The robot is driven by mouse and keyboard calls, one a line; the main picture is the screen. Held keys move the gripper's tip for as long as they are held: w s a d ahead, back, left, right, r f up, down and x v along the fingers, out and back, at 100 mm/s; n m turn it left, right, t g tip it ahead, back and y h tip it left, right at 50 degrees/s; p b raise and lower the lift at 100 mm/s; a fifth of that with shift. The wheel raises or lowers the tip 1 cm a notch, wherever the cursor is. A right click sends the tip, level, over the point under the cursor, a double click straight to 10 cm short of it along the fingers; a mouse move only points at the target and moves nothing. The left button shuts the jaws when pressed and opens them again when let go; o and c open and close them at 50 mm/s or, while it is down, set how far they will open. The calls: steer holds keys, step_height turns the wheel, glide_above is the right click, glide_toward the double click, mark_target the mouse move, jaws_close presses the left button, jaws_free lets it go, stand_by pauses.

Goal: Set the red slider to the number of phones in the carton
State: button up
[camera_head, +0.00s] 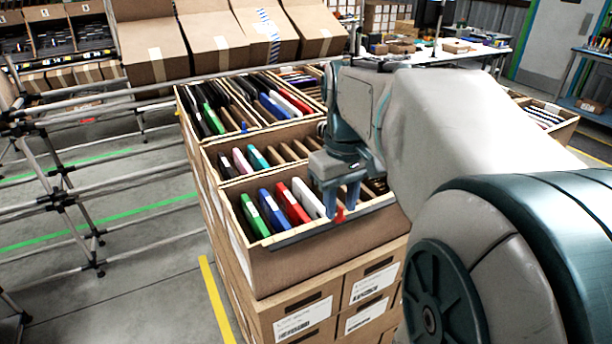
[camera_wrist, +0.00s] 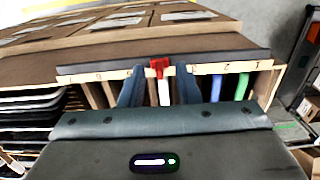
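The front carton (camera_head: 300,262) is tilted and holds a row of slim phones. A green phone (camera_head: 254,215), a blue phone (camera_head: 272,210), a red phone (camera_head: 293,204) and a white phone (camera_head: 307,198) stand at its left; brown dividers fill the right part. The red slider (camera_wrist: 158,66) sits on the marked rail (camera_wrist: 95,75) along the carton's front edge, and it also shows in the head view (camera_head: 340,215). My gripper (camera_wrist: 159,72) is open, with one finger on each side of the slider and visible gaps between. The fingers hide part of the row.
More cartons with phones stand behind (camera_head: 262,150) and others are stacked beneath. A metal pipe rack (camera_head: 70,190) stands at the left. Closed boxes (camera_head: 215,45) line the shelf behind. Open floor shows at left.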

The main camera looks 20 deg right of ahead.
mark_target(340, 208)
step_height(340, 208, up, 14)
stand_by(0.7)
steer(key=shift+s+f, duration=0.1)
steer(key=shift+f, duration=0.05)
stand_by(0.4)
